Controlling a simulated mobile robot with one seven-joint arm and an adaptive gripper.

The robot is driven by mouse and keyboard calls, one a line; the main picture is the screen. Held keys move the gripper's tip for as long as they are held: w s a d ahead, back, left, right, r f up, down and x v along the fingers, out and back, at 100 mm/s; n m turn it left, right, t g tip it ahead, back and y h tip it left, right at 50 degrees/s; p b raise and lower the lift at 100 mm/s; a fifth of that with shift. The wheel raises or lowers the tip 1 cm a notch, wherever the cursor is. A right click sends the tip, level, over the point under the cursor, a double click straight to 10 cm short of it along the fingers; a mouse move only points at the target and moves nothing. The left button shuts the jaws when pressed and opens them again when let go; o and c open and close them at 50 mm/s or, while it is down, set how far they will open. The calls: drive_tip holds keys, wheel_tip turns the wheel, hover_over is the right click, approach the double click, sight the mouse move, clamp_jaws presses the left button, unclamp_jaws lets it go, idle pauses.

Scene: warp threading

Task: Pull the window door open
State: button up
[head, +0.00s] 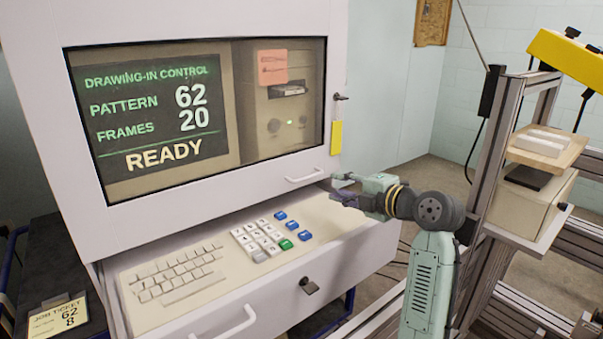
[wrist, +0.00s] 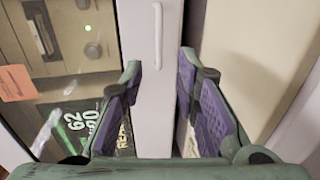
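The window door (head: 331,110) is a pale framed panel with a glass pane on the front of the cabinet, and it looks closed. Its bar handle (head: 306,175) sits on the lower frame, near the right corner. My gripper (head: 342,189) is just right of and slightly below this handle, near the door's lower right corner. In the wrist view the handle (wrist: 158,35) lies ahead of the gap between my fingers (wrist: 161,62). The fingers are spread apart with nothing gripped. The door frame (wrist: 143,80) shows between them.
A pulled-out drawer (head: 150,318) with a keyboard (head: 178,277) and keypad (head: 258,240) juts out below the door. A small latch knob (head: 340,97) and yellow tag (head: 336,138) are at the door's right edge. A metal frame (head: 497,160) stands at the right.

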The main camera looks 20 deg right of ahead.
sight(310, 178)
drive_tip(key=p+x, duration=0.3)
drive_tip(key=x, duration=0.6)
drive_tip(key=shift+w+r+p, duration=0.1)
drive_tip(key=shift+r+p, duration=0.05)
drive_tip(key=shift+p, duration=0.25)
drive_tip(key=shift+w+a+f, duration=0.2)
drive_tip(key=shift+w+f, duration=0.05)
drive_tip(key=shift+w, duration=0.3)
drive_tip(key=shift+c, duration=0.5)
clamp_jaws()
